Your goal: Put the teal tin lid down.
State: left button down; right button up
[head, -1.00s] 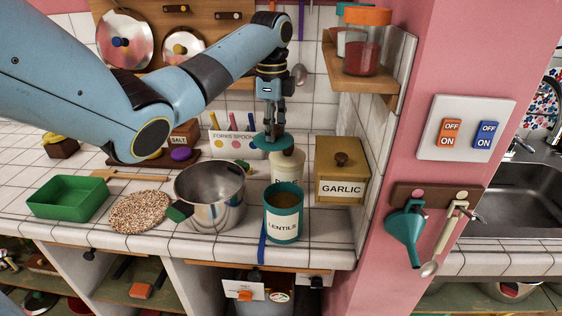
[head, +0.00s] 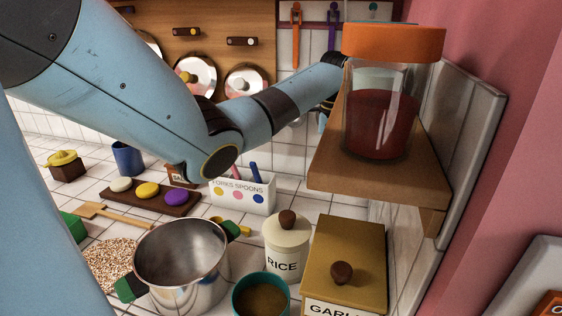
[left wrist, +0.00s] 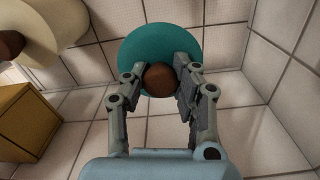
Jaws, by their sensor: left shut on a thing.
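The teal tin lid (left wrist: 172,42) is a round teal disc with a brown knob, shown in the left wrist view. My left gripper (left wrist: 160,80) is shut on that knob. White tiles lie behind the lid; I cannot tell whether it touches them. In the head view my left arm reaches behind the wall shelf, and the gripper and lid are hidden there. The teal lentils tin (head: 237,304) stands open at the bottom of the head view, cut off by the picture edge. My right gripper is not in view.
The rice canister (head: 287,245) and garlic box (head: 345,255) stand near the tin; both also show at the left wrist view's left side. A wooden shelf (head: 330,178) with an orange-lidded jar (head: 380,115) overhangs. A steel pot (head: 180,262) stands left. Bare tiles surround the lid.

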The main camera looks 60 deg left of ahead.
pick_arm(q)
jog(key=shift+f+b, duration=0.3)
jog(key=shift+f, duration=0.6)
jog(key=shift+w+a+f+b, duration=0.1)
jog(key=shift+w+f+b, duration=0.15)
jog(key=shift+f+b, duration=0.4)
notch_tip(320, 180, down, 10)
jog(key=shift+r, duration=0.1)
jog(key=shift+f, duration=0.25)
jog(key=c, duration=1)
grip_release()
jog(key=shift+c, duration=0.2)
